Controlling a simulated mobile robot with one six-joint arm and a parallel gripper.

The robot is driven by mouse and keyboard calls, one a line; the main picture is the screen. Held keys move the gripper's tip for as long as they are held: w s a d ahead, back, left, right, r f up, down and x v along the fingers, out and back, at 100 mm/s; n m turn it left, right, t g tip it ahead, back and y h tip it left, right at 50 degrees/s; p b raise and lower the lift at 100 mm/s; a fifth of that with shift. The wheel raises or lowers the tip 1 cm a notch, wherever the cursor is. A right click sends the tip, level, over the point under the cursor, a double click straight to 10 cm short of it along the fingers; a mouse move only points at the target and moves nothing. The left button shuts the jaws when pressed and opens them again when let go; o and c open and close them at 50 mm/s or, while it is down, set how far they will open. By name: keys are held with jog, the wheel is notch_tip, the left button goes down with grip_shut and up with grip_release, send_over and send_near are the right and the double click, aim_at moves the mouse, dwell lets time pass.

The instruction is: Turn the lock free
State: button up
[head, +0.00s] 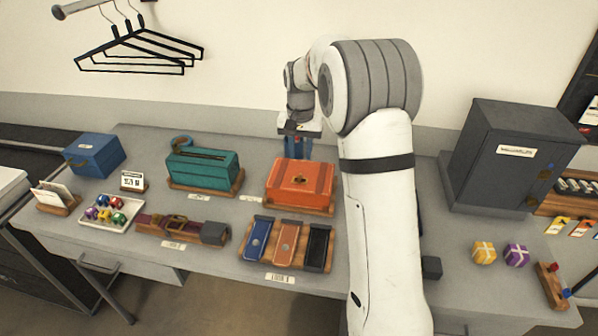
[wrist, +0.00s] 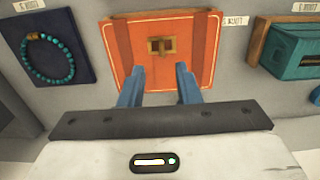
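An orange case (head: 301,184) sits on a wooden base on the table, in the middle of the head view. In the wrist view the same orange case (wrist: 190,55) shows a brass turn lock (wrist: 161,46) on the face toward me, its bar lying across the picture. My gripper (wrist: 157,78) is open, its blue fingers apart and empty, with the lock ahead of and between the fingertips. In the head view my gripper (head: 296,146) points down at the far side of the case. The lock is hidden there. I cannot tell whether the fingers touch the case.
A teal box (head: 203,168) stands left of the case. A tray of straps (head: 286,244) and a buckled belt (head: 178,230) lie in front. A dark safe (head: 513,155) stands at the right. A turquoise bracelet (wrist: 47,48) lies on a dark pad beside the case.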

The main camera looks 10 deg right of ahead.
aim_at(300, 176)
jog(key=shift+w+f, duration=0.4)
jog(key=shift+f, duration=0.35)
jog(key=shift+f+p, duration=0.9)
jog(key=shift+f, duration=2.7)
